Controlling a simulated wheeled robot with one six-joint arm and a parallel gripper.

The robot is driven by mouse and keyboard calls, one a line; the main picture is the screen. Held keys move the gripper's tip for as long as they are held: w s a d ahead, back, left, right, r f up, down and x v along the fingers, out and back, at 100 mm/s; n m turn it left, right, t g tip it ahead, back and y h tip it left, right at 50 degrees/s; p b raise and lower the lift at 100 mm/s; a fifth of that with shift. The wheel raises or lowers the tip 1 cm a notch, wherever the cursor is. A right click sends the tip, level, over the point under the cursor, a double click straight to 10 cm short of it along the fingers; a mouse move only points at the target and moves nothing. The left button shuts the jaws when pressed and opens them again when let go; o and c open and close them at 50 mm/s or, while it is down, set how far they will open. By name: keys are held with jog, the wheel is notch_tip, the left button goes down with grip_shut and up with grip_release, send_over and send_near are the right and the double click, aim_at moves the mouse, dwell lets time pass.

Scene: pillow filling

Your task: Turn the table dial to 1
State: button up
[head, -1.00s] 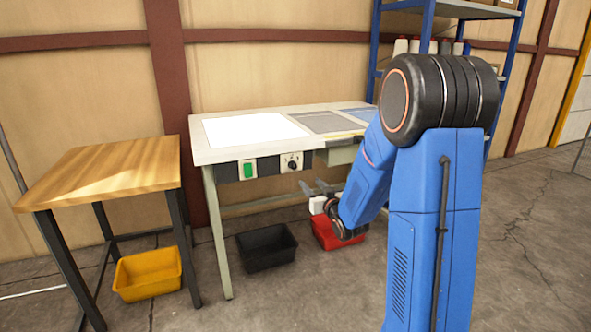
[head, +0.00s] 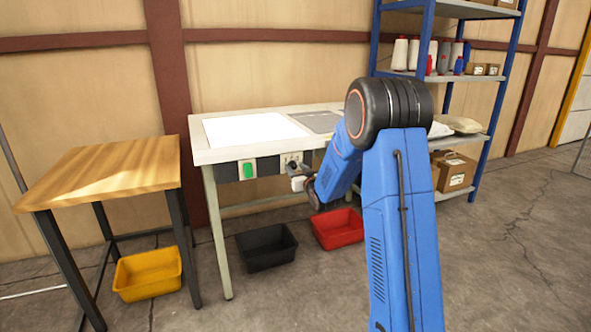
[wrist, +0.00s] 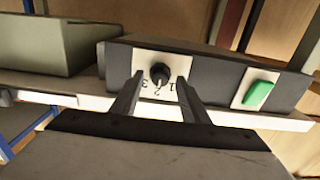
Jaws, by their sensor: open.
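The table dial (wrist: 159,74) is a black round knob on a white plate marked 3, 2 and 1, upside down in the wrist view. Its pointer seems to face the 2, but it is small. My gripper (wrist: 158,84) is open, its two fingers on either side of the dial in that view; I see no clear contact. In the head view my gripper (head: 296,174) is just in front of the dial's plate (head: 291,158) and hides most of the dial. The dial is on the front panel of the white-topped table (head: 200,155).
A green switch (wrist: 259,95) is beside the dial on the same panel, also in the head view (head: 248,170). Black (head: 266,248) and red (head: 338,229) bins stand on the floor below. A wooden table (head: 110,165) stands left, a blue shelf (head: 480,140) right.

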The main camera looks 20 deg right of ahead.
jog(key=shift+w, duration=0.4)
jog(key=c, duration=1)
jog(key=shift+n, duration=0.3)
jog(key=n, duration=0.9)
jog(key=shift+a, duration=0.1)
jog(key=shift+n, duration=0.3)
